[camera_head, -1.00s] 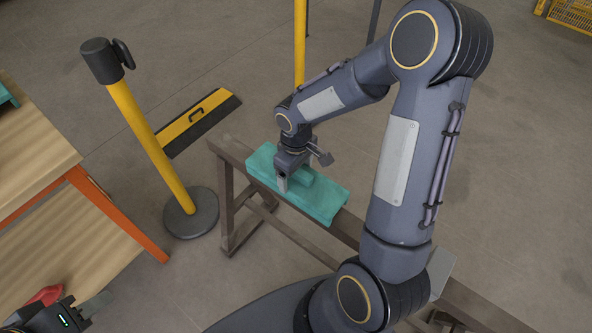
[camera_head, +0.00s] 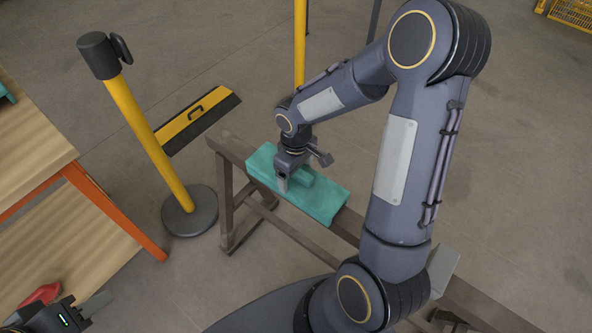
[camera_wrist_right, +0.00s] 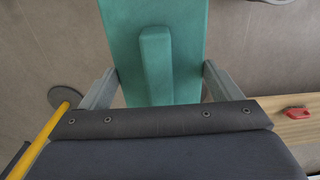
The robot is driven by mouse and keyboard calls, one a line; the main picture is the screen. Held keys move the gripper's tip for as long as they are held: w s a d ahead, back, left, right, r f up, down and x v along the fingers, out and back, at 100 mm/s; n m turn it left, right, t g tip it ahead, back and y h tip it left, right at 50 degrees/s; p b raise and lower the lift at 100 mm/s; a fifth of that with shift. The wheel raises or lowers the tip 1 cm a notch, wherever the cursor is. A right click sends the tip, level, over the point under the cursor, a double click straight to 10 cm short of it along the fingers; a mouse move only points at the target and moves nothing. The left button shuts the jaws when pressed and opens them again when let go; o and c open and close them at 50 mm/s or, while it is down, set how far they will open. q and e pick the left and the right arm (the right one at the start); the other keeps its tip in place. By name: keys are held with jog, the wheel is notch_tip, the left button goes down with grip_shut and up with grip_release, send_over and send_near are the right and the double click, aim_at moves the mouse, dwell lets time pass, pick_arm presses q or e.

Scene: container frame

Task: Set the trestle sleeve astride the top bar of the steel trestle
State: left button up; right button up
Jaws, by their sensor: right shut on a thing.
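The teal trestle sleeve (camera_head: 322,203) lies lengthwise along the top bar (camera_head: 236,148) of the brown steel trestle, near its far left end. The sleeve has a raised ridge (camera_wrist_right: 156,66) on top. My right gripper (camera_head: 284,182) is shut on the sleeve from above; in the right wrist view the sleeve shows between its two grey fingers. The sleeve hides the bar beneath it, so I cannot tell whether it rests fully down on it. My left gripper (camera_head: 88,306) is at the bottom left corner, partly cut off; its opening is unclear.
A yellow post (camera_head: 150,145) on a round dark base stands left of the trestle. A yellow-and-black block (camera_head: 200,118) lies on the floor behind. A wooden table (camera_head: 30,150) with orange legs is at the left, with a red object (camera_head: 40,294) nearby.

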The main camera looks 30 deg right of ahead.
jog(key=shift+f+b, duration=1)
jog(key=shift+f, duration=0.2)
jog(key=o, duration=0.8)
jog(key=shift+o, duration=0.2)
jog(key=shift+r, duration=0.15)
notch_tip(320, 180, up, 8)
jog(key=shift+f+p, duration=0.2)
jog(key=shift+p, duration=0.7)
jog(key=s+a+r+m+t+y, duration=0.2)
jog(key=s+r+m+t, duration=0.1)
jog(key=s+r, duration=0.4)
jog(key=s+a+r+m+t+y, duration=0.2)
jog(key=s+r+m+t, duration=0.15)
jog(key=s, duration=0.65)
notch_tip(320, 180, up, 13)
jog(key=p, duration=1.2)
jog(key=shift+g, duration=0.45)
